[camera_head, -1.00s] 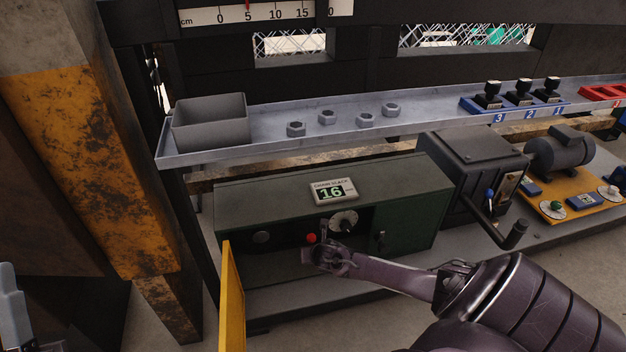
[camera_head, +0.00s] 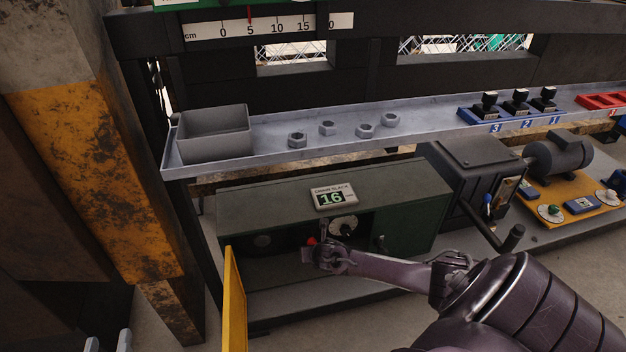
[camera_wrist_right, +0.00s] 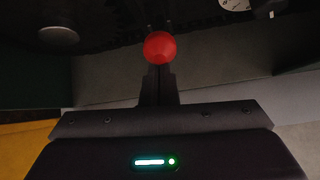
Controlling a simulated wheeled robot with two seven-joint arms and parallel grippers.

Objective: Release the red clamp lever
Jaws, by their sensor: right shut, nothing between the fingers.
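The red ball knob (camera_head: 312,241) of the clamp lever shows in the open front of the green cabinet (camera_head: 415,215), left of a white dial (camera_head: 344,225). My right gripper (camera_head: 311,254) reaches into the cabinet and partly covers the knob in the head view. In the right wrist view the red knob (camera_wrist_right: 160,47) sits right at the tips of my shut right fingers (camera_wrist_right: 160,72). I cannot tell whether they touch it. The lever's shaft is hidden.
A yellow door (camera_head: 234,300) stands open at the cabinet's left. A display (camera_head: 333,196) on top reads 16. A grey shelf (camera_head: 270,138) with several nuts and a bin (camera_head: 213,135) runs above. A crank box (camera_head: 470,180) stands to the right.

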